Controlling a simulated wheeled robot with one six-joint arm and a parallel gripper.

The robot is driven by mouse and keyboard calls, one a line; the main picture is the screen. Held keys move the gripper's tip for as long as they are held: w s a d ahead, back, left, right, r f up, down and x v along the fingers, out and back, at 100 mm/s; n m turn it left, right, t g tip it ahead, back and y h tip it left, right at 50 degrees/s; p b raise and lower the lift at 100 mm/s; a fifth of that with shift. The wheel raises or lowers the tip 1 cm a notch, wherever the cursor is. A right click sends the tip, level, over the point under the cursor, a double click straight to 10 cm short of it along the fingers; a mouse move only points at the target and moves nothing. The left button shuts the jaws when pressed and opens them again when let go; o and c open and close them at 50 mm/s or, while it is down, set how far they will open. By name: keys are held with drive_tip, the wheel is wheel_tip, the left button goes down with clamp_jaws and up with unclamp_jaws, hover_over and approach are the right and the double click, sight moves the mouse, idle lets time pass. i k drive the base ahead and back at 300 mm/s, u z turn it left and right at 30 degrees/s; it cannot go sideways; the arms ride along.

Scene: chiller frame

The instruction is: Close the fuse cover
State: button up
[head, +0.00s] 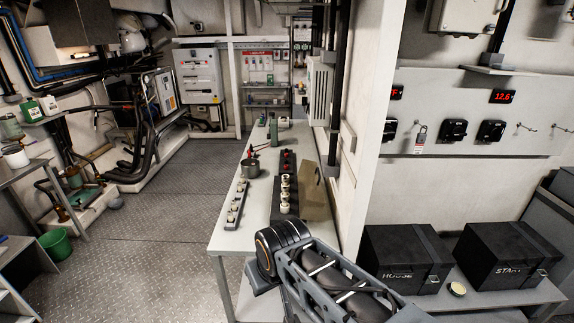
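A black fuse block (284,212) sits on the long light bench, with several white cylindrical fuses (285,195) in a row on it and red parts at its far end. A brownish see-through panel, which looks like the fuse cover (316,192), stands tilted up along the block's right side. The fuses are uncovered, so the cover looks open. My arm rises from the bottom right, and its dark joint is in front of the block's near end, hiding part of the bench there. My gripper is not visible.
The bench (228,240) also holds a strip with several switches (237,203), a metal pot (250,168) and a green device (275,133). A white wall edge (365,130) stands close on the bench's right. Black battery boxes (405,258) are further right. Floor (150,215) left is clear.

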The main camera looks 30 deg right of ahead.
sight(311, 179)
drive_tip(key=z, duration=0.2)
drive_tip(key=i, duration=0.75)
drive_tip(key=z, duration=0.55)
